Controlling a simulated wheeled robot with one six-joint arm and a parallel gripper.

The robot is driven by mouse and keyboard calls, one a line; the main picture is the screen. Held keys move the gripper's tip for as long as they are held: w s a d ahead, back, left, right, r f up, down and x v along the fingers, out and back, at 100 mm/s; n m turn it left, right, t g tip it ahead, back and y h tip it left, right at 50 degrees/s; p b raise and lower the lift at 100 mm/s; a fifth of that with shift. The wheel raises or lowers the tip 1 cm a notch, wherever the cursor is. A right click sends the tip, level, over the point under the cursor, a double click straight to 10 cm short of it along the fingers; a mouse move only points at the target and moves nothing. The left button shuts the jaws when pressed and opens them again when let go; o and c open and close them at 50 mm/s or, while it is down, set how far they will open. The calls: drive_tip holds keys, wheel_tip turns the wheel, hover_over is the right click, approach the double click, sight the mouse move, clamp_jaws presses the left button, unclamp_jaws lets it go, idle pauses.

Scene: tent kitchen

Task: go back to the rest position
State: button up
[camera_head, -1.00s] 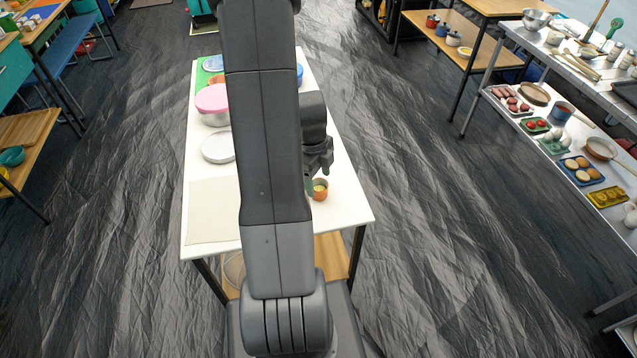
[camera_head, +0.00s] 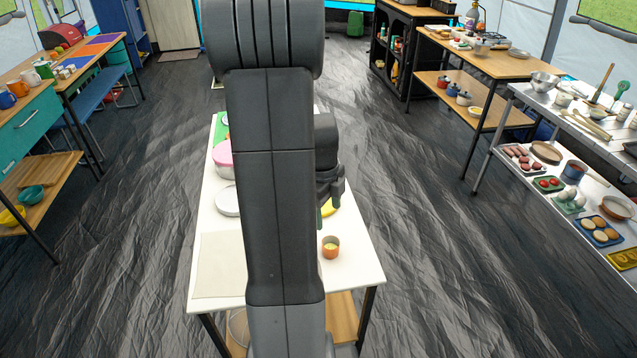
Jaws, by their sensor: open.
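My gripper (camera_head: 328,212) shows just right of my arm, above the white table (camera_head: 350,277). Its fingers point down and are apart from the small orange cup (camera_head: 330,247), which stands on the table nearer to me. The cup has something yellowish inside. My arm stands upright in the middle of the picture and hides much of the table and part of the gripper.
On the table are a pink-lidded bowl (camera_head: 222,160), a white plate (camera_head: 228,201) and a pale mat (camera_head: 217,265). A metal counter with food trays (camera_head: 598,232) stands at the right, wooden shelves (camera_head: 47,170) at the left. The dark floor (camera_head: 437,250) between them is clear.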

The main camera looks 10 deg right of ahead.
sight(330, 239)
drive_tip(key=f, duration=0.8)
drive_tip(key=s+d+f, duration=0.1)
drive_tip(key=f, duration=0.3)
drive_tip(key=shift+w+r, duration=0.2)
drive_tip(key=shift+r, duration=0.45)
drive_tip(key=shift+s+r, duration=0.1)
drive_tip(key=shift+r, duration=0.75)
